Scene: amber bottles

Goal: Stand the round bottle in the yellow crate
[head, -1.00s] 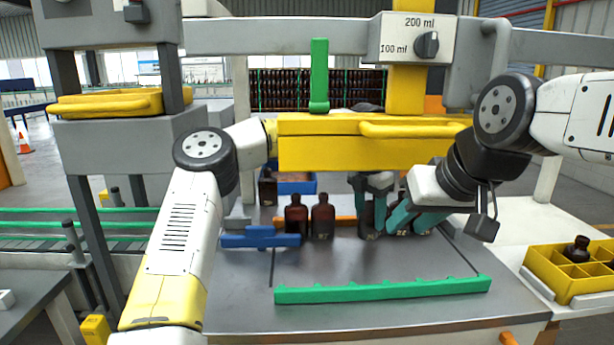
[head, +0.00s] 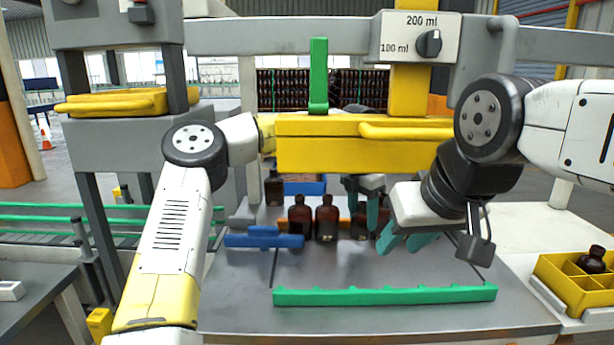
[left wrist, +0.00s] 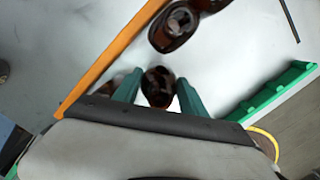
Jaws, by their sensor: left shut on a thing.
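My left gripper (head: 362,208) reaches down under the yellow beam. Its teal fingers are shut on a brown bottle (head: 359,226), which stands upright; it also shows between the fingers in the left wrist view (left wrist: 158,88). My right gripper (head: 408,242) is in front and to the right, its teal fingers apart with nothing seen between them. It partly hides another brown bottle (head: 383,226). Two more brown bottles (head: 300,216) (head: 326,217) stand to the left. I cannot tell which bottle is the round one. The yellow crate (head: 563,293) at far right has compartments and holds one dark bottle (head: 593,261).
A green notched rail (head: 385,296) lies along the table's front. A blue fixture (head: 263,239) is at the left. The yellow beam (head: 340,150) hangs over the table's back. A dark bottle (head: 273,189) stands by a blue bin at the back.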

